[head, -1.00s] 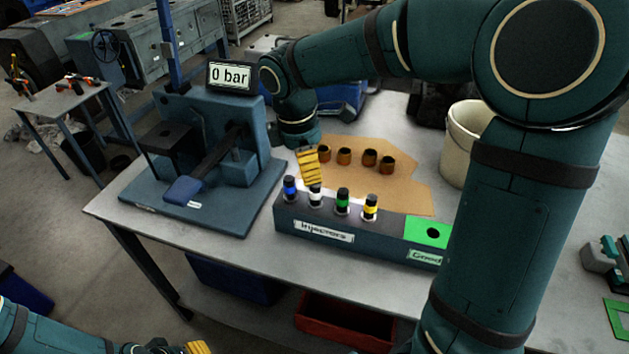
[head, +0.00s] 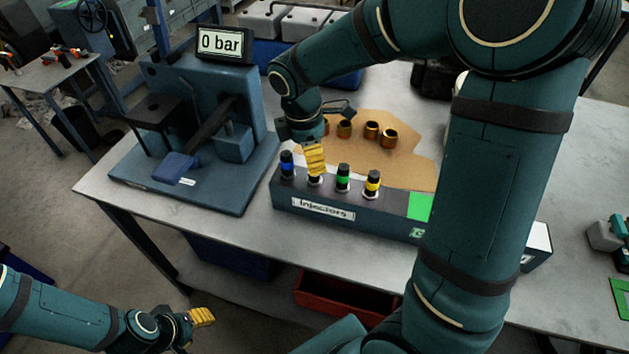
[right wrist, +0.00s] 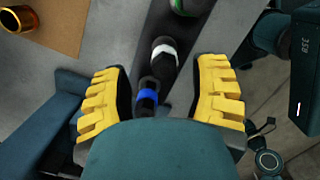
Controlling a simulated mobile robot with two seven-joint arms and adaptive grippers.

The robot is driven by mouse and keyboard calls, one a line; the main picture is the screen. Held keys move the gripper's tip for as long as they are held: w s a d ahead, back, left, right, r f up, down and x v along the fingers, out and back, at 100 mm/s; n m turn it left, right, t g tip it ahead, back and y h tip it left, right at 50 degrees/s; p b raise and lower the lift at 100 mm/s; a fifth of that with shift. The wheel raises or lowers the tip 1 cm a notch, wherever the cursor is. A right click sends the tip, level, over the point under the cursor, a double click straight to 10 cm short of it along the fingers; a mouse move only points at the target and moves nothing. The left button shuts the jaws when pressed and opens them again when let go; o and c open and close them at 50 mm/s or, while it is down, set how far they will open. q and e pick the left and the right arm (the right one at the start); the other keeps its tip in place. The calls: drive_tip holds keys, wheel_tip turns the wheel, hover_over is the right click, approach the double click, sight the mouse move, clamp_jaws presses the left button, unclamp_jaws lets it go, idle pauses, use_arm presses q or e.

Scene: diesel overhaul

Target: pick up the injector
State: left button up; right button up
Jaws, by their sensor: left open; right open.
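The injector rack (head: 375,222), a dark block labelled Injectors, holds a row of upright black injectors with coloured bands: blue (head: 287,166), white (head: 314,180), green (head: 343,179) and yellow (head: 373,184). My right gripper (head: 315,160) is open above the rack and covers the top of the white injector. In the right wrist view its yellow fingers stand apart, with the blue injector (right wrist: 148,97) and white injector (right wrist: 163,62) showing between and beyond them; neither is gripped. The green injector (right wrist: 190,6) is at the top edge. My left gripper (head: 202,316) is open, low left, away from the table.
A blue test stand (head: 205,125) with a 0 bar display (head: 222,43) stands left of the rack. Several brass cups (head: 372,130) stand on a cardboard sheet (head: 400,160) behind it. A red bin (head: 340,298) is below the table. My right arm hides the rack's right part.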

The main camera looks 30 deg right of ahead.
sight(314, 184)
drive_tip(key=f, duration=0.3)
drive_tip(key=f+b, duration=0.1)
drive_tip(key=f, duration=0.1)
drive_tip(key=shift+s+d+f, duration=0.1)
drive_tip(key=shift+s+d, duration=0.1)
drive_tip(key=shift+s, duration=0.1)
clamp_jaws()
